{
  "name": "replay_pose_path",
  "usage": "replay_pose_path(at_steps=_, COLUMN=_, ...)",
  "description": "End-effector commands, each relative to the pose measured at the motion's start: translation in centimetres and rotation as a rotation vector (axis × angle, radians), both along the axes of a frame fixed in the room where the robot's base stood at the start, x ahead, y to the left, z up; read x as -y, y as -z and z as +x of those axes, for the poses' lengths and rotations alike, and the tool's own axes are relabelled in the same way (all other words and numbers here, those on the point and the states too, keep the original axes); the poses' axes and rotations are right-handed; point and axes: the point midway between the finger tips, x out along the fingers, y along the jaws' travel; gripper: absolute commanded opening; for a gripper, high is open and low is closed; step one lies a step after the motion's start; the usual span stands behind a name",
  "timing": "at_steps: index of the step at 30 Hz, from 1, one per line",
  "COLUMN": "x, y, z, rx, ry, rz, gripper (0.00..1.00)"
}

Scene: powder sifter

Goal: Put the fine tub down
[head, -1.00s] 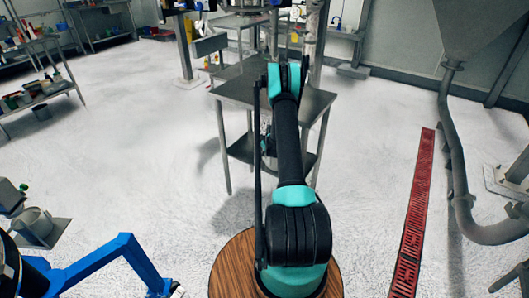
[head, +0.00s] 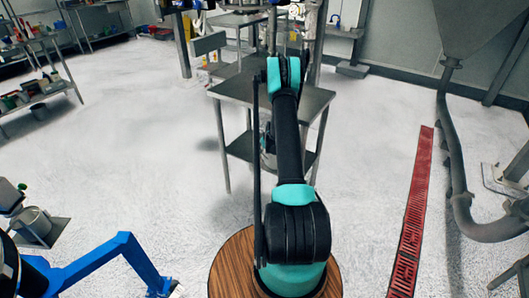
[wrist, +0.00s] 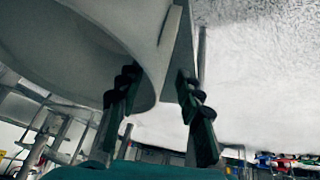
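In the wrist view a large pale grey tub (wrist: 60,35) fills the upper left, close to the camera. Its curved edge and a thin upright tab (wrist: 168,30) run towards the space between my fingers. My gripper (wrist: 157,82) has its two dark ribbed fingers apart, one in front of the tub and one just right of its edge. Whether the fingertips touch the tub is not clear. In the head view my arm covers most of the gripper, and only a small grey part of something shows low beside it.
A grey metal table (head: 232,92) with a lower shelf (head: 240,148) stands behind my arm. A red floor grate (head: 412,225) and a grey pipe (head: 458,170) are on the right. A metal pot (head: 35,224) stands at the lower left. The white floor on the left is open.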

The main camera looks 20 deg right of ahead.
Motion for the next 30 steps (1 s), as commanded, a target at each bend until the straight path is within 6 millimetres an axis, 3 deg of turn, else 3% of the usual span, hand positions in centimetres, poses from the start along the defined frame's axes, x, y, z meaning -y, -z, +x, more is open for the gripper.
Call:
replay_pose_path(at_steps=15, x=0.0, y=-7.6, z=-4.5, rx=0.0, ry=0.0, rz=0.0, gripper=0.36)
replay_pose_path(at_steps=21, x=0.0, y=-8.9, z=-5.2, rx=0.0, ry=0.0, rz=0.0, gripper=0.36)
replay_pose_path(at_steps=30, x=0.0, y=-9.1, z=-5.3, rx=0.0, ry=0.0, rz=0.0, gripper=0.36)
